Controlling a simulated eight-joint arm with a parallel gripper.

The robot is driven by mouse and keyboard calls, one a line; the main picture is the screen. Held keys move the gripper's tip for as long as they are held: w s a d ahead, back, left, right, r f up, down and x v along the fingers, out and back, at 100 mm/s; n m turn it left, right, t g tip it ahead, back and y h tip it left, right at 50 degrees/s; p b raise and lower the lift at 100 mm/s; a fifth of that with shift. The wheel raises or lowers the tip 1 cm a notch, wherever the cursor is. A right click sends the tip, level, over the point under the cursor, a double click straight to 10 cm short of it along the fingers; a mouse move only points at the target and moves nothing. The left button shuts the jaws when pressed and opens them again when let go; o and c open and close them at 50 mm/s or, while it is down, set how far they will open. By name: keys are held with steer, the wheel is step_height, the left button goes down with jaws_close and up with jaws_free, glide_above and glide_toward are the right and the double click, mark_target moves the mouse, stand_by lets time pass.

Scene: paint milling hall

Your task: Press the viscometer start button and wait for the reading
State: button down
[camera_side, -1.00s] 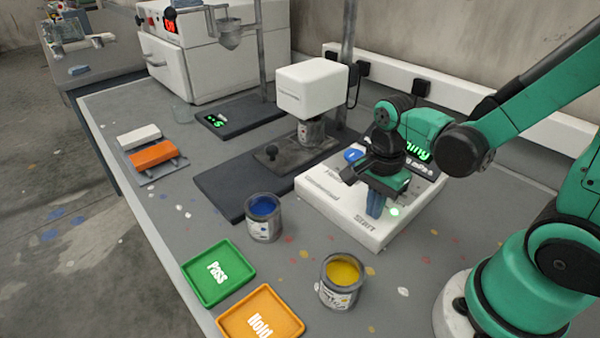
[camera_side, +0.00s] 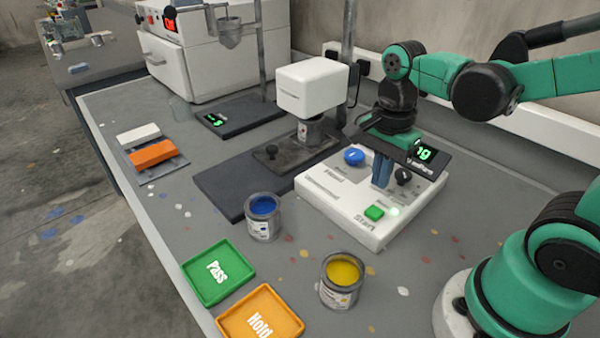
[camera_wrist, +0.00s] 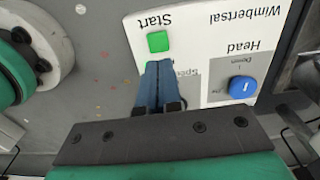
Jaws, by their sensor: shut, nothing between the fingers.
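The white viscometer control box (camera_side: 335,205) stands on the bench. Its green square start button (camera_side: 374,213) is uncovered and also shows in the wrist view (camera_wrist: 158,41). A small lamp (camera_side: 394,211) glows beside it. The box's dark display (camera_side: 424,155) shows green letters ending in "ng", the rest hidden by my arm. My gripper (camera_side: 380,185) is shut and empty, its blue fingers above the box, clear of the button. The white viscometer head (camera_side: 312,86) stands over a can (camera_side: 310,132).
A blue head knob (camera_side: 354,156) and a black knob (camera_side: 403,176) sit close to my fingers. A blue paint can (camera_side: 263,218), a yellow paint can (camera_side: 341,280), a green Pass tray (camera_side: 218,274) and an orange Hold tray (camera_side: 262,316) stand in front.

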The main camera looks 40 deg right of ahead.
steer(key=shift+r, duration=0.75)
steer(key=n, duration=0.1)
steer(key=n+t, duration=0.1)
steer(key=n, duration=0.1)
steer(key=n+t, duration=0.1)
steer(key=n, duration=0.1)
steer(key=shift+w+a+r, duration=0.1)
steer(key=shift+w+a, duration=0.25)
steer(key=shift+w, duration=0.05)
steer(key=n+t, duration=0.1)
steer(key=n, duration=0.3)
steer(key=w+a+r+n+t, duration=0.1)
steer(key=n+t, duration=0.1)
steer(key=n, duration=0.2)
steer(key=w+a+n+t, duration=0.1)
steer(key=n+t, duration=0.1)
steer(key=n, duration=0.3)
steer(key=shift+w+r, duration=0.25)
steer(key=shift+r, duration=0.1)
stand_by(1.0)
